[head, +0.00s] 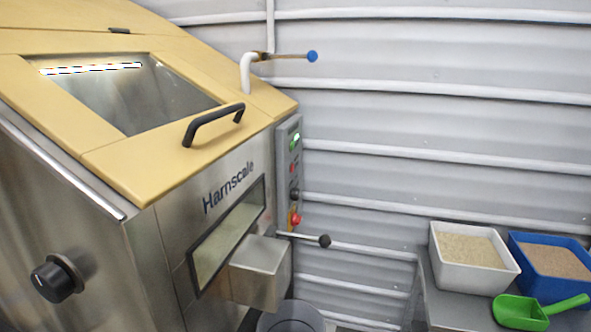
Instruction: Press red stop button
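The red stop button (296,219) is low on the narrow grey control panel (283,180) at the right edge of the steel hopper's front. It looks like a red head with some yellow around it. Above it on the panel are a dark knob (294,194), a smaller red button or light (292,168) and a lit green element (296,138). The panel is seen at a steep angle, so I cannot tell whether the button is pressed in. My gripper is not in view.
A ball-ended lever (324,241) sticks out just below the panel, above a steel spout (262,270) and grey bucket (291,317). A yellow lid (170,160) has a black handle (213,123). At right, a side table holds white (437,262) and blue (528,284) tubs and a green scoop (521,312).

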